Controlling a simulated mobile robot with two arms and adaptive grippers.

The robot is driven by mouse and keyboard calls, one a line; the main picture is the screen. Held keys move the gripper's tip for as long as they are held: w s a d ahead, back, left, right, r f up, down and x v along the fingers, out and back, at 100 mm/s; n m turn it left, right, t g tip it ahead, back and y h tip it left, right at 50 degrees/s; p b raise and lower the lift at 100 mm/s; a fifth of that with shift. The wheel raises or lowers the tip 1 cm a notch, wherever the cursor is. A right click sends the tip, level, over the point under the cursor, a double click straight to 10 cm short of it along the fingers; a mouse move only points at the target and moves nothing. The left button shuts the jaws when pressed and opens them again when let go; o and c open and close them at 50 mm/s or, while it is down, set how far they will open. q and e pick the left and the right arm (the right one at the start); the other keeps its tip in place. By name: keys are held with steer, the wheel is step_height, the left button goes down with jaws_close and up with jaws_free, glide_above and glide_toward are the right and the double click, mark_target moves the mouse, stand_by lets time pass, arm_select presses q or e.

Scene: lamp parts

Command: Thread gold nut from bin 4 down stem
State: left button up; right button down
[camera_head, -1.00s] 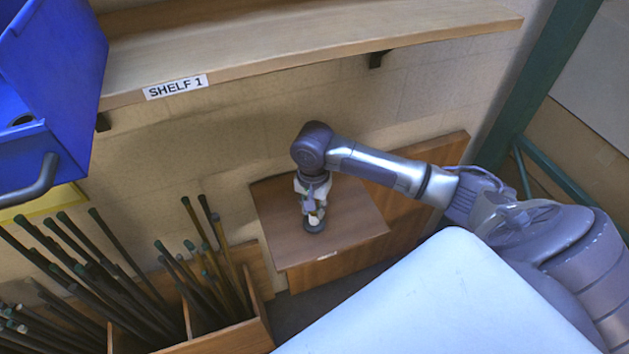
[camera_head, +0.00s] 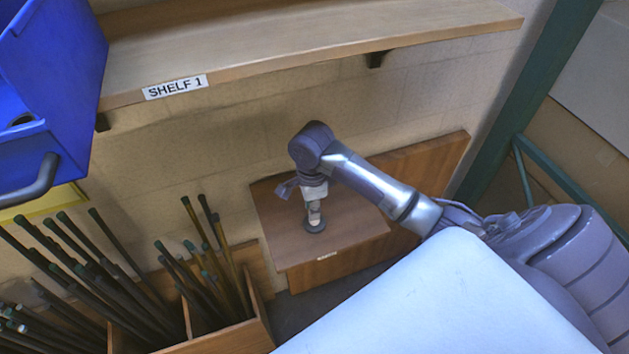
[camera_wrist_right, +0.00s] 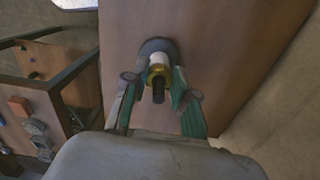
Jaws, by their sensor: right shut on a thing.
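The lamp stem shows in the right wrist view as a dark post (camera_wrist_right: 158,95) with a gold nut (camera_wrist_right: 157,74) around it. Below the nut is a white section (camera_wrist_right: 158,62), and a dark round base (camera_wrist_right: 158,47) rests on the brown wooden surface. My right gripper (camera_wrist_right: 158,82) is shut on the gold nut, one green-padded finger on each side. In the head view my right gripper (camera_head: 313,203) points down over the dark base (camera_head: 314,226). The nut is too small or hidden there to tell. My left gripper is not in view.
A wooden shelf (camera_head: 300,40) labelled SHELF 1 runs along the wall above my right arm. A blue bin (camera_head: 60,70) is at the upper left. A wooden rack (camera_head: 225,335) of several dark rods stands at the lower left. A white surface (camera_head: 440,310) fills the lower right.

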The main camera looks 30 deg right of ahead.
steer(key=m, duration=0.3)
steer(key=shift+s+a+f, duration=0.15)
steer(key=shift+f, duration=0.15)
steer(key=shift+m, duration=0.7)
steer(key=c, duration=0.8)
jaws_free()
steer(key=shift+c, duration=0.2)
steer(key=shift+w+r, duration=0.15)
steer(key=shift+w, duration=0.05)
steer(key=shift+r, duration=0.3)
steer(key=r, duration=1)
steer(key=shift+w+d, duration=0.1)
steer(key=shift+d, duration=0.15)
steer(key=shift+a+r, duration=0.15)
steer(key=shift+r, duration=0.55)
